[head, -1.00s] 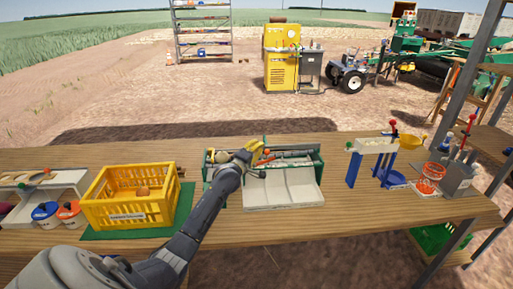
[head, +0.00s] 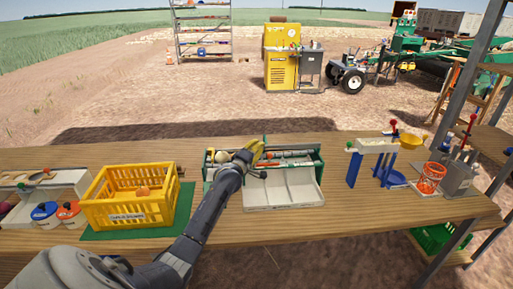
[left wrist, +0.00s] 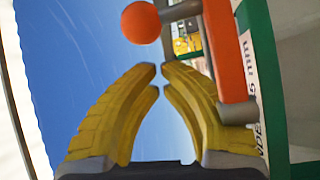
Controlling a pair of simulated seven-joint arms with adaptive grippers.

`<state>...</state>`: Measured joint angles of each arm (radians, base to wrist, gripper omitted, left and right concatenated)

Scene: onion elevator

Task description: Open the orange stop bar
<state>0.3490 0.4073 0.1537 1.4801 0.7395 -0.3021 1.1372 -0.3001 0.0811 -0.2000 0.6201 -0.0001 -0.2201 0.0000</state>
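The orange stop bar (left wrist: 222,50) shows large in the left wrist view, running up and down right of my fingers, with a grey end block at its lower end. An orange ball knob (left wrist: 141,23) stands above the fingertips. My left gripper (left wrist: 159,72) has yellow fingers with their tips almost together and nothing visible between them. The tips are beside the bar and below the ball; whether they touch either is unclear. In the head view the left gripper (head: 257,150) is over the green-framed tray unit (head: 284,190), and the arm hides part of it. My right gripper is not in view.
A yellow crate (head: 126,208) stands left of the tray unit, on a green mat. A blue-legged stand (head: 354,168) and an orange mesh cup (head: 430,178) stand at the right. The wooden table front (head: 330,220) is mostly clear.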

